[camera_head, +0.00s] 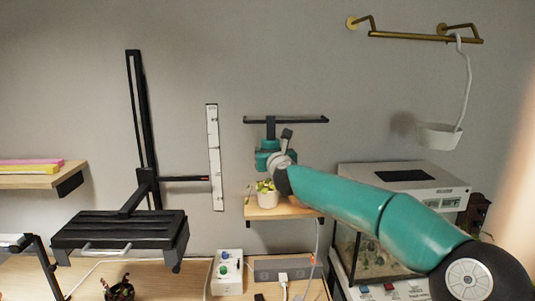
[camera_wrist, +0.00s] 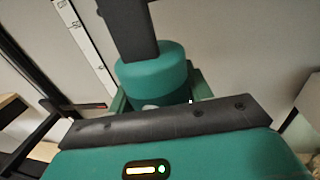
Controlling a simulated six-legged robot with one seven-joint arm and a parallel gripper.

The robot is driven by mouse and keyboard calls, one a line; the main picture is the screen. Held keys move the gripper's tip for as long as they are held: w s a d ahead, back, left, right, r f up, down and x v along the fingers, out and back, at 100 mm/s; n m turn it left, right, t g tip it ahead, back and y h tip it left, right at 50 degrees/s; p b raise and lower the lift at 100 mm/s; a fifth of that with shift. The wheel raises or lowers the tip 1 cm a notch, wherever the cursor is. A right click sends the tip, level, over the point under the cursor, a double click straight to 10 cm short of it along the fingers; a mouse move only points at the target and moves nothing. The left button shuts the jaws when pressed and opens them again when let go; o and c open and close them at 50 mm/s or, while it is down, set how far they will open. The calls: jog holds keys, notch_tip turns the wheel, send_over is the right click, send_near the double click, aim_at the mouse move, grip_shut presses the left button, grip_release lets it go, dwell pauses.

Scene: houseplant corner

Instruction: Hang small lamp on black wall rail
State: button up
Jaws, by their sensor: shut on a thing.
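The black wall rail (camera_head: 300,120) runs level on the wall above a small wooden shelf. The small lamp seems to be the teal rounded body with a flat black upright strap; it shows in the wrist view (camera_wrist: 150,72). The strap (camera_head: 270,128) rises to the rail in the head view, but I cannot tell whether it hooks over it or only stands in front. My gripper (camera_head: 266,158) is just below the rail, shut on the lamp body. Its green fingers show beside the body in the wrist view (camera_wrist: 160,98). The strap's top lies outside the wrist view.
A potted plant (camera_head: 267,193) stands on the shelf (camera_head: 285,211) below my gripper. A white scale strip (camera_head: 214,158) and a black stand (camera_head: 140,120) are to the left. A brass rail (camera_head: 420,37) with a hanging white pot (camera_head: 438,136) and a glass tank (camera_head: 365,255) are to the right.

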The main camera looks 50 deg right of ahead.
jog(key=shift+w, duration=0.4)
jog(key=w+d+f, duration=0.1)
jog(key=w+d, duration=0.3)
jog(key=d, duration=0.1)
jog(key=shift+w+d+f, duration=0.15)
jog(key=shift+w+d, duration=0.05)
jog(key=shift+d, duration=0.1)
jog(key=shift+f, duration=0.3)
dwell(1.6)
jog(key=o, duration=1.2)
jog(key=shift+c, duration=0.2)
jog(key=v, duration=1.4)
